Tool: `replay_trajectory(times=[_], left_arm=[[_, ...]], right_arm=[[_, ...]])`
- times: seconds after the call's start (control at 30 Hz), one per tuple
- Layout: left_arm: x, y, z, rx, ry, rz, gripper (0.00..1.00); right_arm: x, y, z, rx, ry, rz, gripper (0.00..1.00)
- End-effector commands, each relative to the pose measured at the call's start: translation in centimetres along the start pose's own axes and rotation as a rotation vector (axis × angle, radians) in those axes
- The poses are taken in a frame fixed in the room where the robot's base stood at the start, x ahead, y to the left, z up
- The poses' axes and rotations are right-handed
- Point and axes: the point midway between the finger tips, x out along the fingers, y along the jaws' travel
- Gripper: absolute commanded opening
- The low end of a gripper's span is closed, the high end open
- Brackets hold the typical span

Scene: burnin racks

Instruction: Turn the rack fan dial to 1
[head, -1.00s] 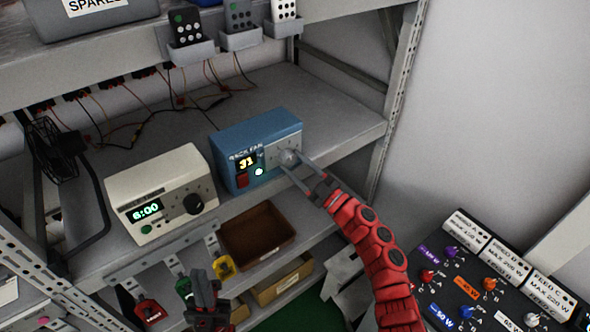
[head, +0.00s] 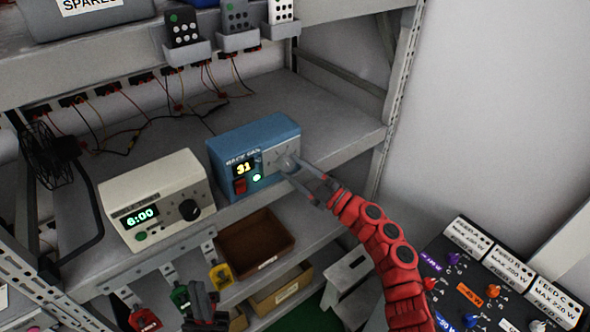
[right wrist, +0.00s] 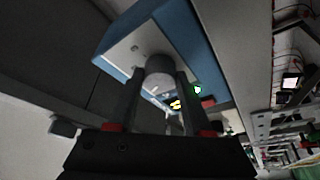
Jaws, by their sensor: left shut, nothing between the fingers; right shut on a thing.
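The blue rack fan box (head: 258,135) stands on the middle shelf, its display reading 31 beside a red switch and a lit green lamp. Its round grey dial (head: 288,163) is on the right of the front face. My right gripper (head: 300,172) is shut on the dial. The right wrist view shows the dial (right wrist: 160,68) between the two fingers (right wrist: 155,90), with the blue box (right wrist: 205,45) behind. The dial's pointer and scale numbers are too small to read. My left gripper (head: 203,300) is shut and empty, low in front of the lower shelf.
A cream timer box (head: 155,195) reading 6:00 stands left of the blue box. A black fan (head: 45,155) is further left. Below are a brown bin (head: 255,243) and coloured tags on hooks. A dark panel with several knobs (head: 490,290) is at lower right.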

Motion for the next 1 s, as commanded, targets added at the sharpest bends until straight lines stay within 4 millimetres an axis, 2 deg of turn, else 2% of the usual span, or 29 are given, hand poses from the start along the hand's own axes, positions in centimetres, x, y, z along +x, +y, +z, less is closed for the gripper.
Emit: replay_trajectory(times=[0.03,0.07,0.2,0.5,0.63,0.77,1.0], left_arm=[[0.0,0.0,0.0,0.0,0.0,0.0,0.0],[0.0,0.0,0.0,0.0,0.0,0.0,0.0],[0.0,0.0,0.0,0.0,0.0,0.0,0.0],[-0.1,0.0,0.0,0.0,0.0,0.0,0.0],[-0.5,0.0,0.1,0.0,0.0,0.0,0.0],[-1.6,0.1,0.3,0.0,0.0,0.0,0.0],[-3.9,0.2,0.7,0.0,0.0,0.0,0.0]], right_arm=[[0.0,0.0,0.0,0.0,0.0,0.0,0.0],[0.0,0.0,0.0,0.0,0.0,0.0,0.54],[0.0,0.0,0.0,0.001,0.0,0.0,0.79],[-0.1,0.0,0.1,0.001,-0.001,0.0,0.8],[-1.2,-0.2,0.3,0.002,-0.003,0.001,0.8],[-3.7,-0.4,0.3,-0.002,-0.002,-0.001,0.8],[-10.2,-0.4,0.5,-0.001,-0.006,0.001,0.8]])
